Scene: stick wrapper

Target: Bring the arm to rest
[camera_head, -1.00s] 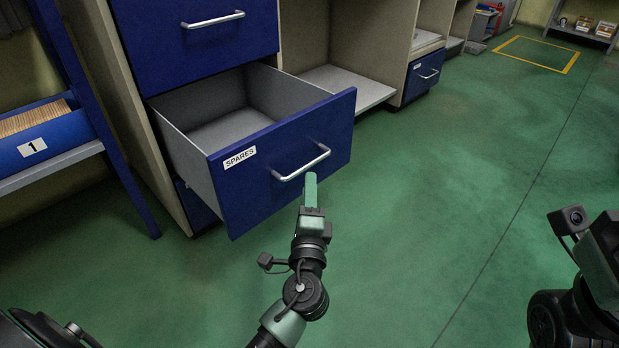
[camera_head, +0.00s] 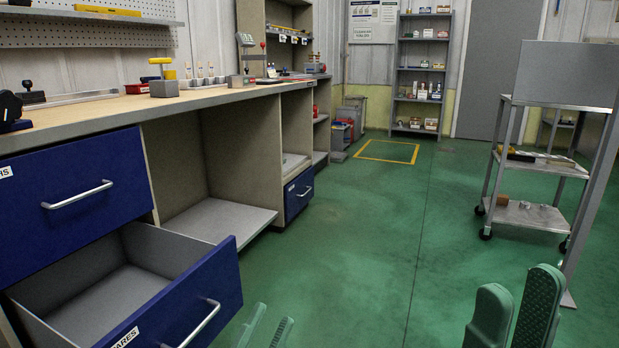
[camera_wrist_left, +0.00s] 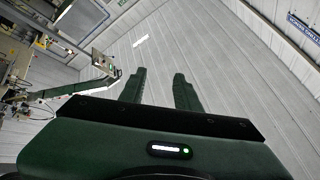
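My left gripper (camera_head: 267,325) shows at the bottom edge of the head view, with two green fingers apart and nothing between them. In the left wrist view its fingers (camera_wrist_left: 160,88) point up toward the wall and ceiling, with an empty gap. My right gripper (camera_head: 518,284) is at the bottom right of the head view, with its two green fingers apart and empty. Both grippers are clear of the blue drawer (camera_head: 190,302), which stands open at the lower left. Its silver handle (camera_head: 196,325) is free. Most of both arms is out of view.
A wooden workbench (camera_head: 110,108) with tools runs along the left, above an open shelf bay (camera_head: 220,217). A grey cart (camera_head: 530,215) stands at the right. A shelf rack (camera_head: 421,85) and a yellow floor marking (camera_head: 388,152) are farther back. The green floor (camera_head: 370,240) between is clear.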

